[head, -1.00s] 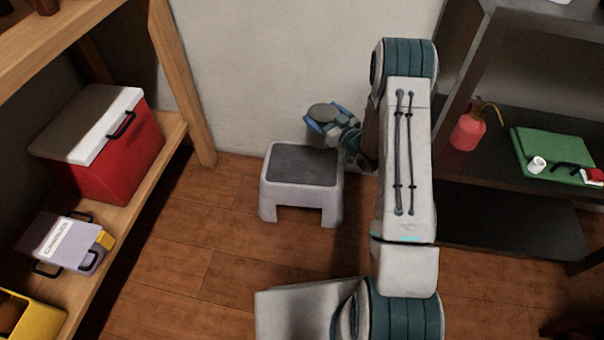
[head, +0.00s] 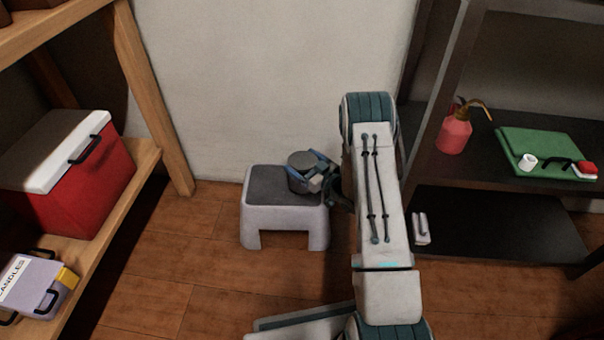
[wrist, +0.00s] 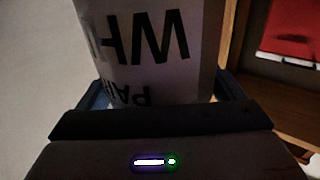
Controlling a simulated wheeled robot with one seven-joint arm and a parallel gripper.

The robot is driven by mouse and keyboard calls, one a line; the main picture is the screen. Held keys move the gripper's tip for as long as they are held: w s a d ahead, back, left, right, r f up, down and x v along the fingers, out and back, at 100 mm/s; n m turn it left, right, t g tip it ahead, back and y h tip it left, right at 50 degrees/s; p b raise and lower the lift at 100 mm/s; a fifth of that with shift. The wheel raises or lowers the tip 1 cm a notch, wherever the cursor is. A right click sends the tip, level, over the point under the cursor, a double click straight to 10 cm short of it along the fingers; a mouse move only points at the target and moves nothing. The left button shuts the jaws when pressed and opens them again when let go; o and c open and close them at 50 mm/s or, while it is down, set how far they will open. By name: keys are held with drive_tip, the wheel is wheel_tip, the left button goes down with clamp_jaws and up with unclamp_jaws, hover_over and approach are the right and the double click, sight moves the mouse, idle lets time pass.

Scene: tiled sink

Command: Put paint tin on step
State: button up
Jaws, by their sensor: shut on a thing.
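The paint tin (head: 300,160) is a short grey cylinder with a dark lid in the head view. In the wrist view the tin (wrist: 150,50) is pale with black lettering that appears upside down, and it fills the space between the fingers. My gripper (head: 312,176) is shut on the tin from its right side. The step (head: 250,215) is a light grey stool with a dark top, standing on the floor by the wall. The tin appears upright over the right part of the step's top. I cannot tell whether its base touches the step.
A wooden shelf at left holds a red and white cooler (head: 75,170) and a candles box (head: 38,290). The floor left of the step is clear.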

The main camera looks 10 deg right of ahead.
wheel_tip(320, 180, down, 3)
drive_tip(key=shift+f+b, duration=0.1)
drive_tip(key=shift+b, duration=0.65)
